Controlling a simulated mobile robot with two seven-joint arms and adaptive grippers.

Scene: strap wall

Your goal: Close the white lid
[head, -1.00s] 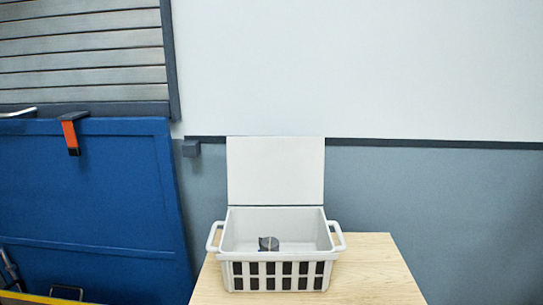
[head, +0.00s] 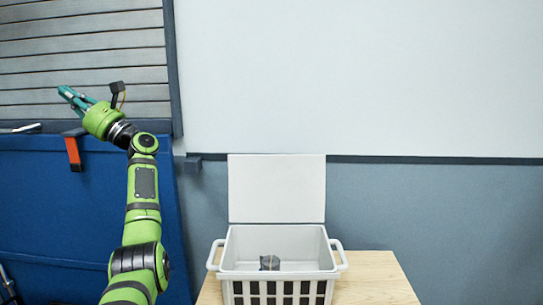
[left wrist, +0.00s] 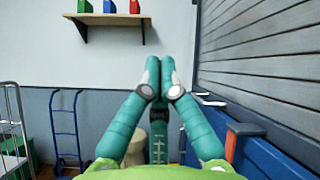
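The white lid (head: 276,188) stands upright and open along the back edge of a white basket (head: 276,276) with side handles and a slotted front. A small dark grey object (head: 269,262) lies inside the basket. My left gripper (head: 64,92) is up at the left, in front of the slatted shutter, well apart from the lid and above and left of it. In the left wrist view its teal fingers (left wrist: 160,66) meet at the tips with nothing seen between them. The lid does not show in that view. My right gripper is not in view.
The basket is on a light wooden table (head: 378,282), with bare tabletop to its right. A blue panel (head: 60,220) with an orange clip (head: 73,153) stands at left. The left wrist view shows a wall shelf (left wrist: 118,20) with coloured boxes and a blue hand truck (left wrist: 64,130).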

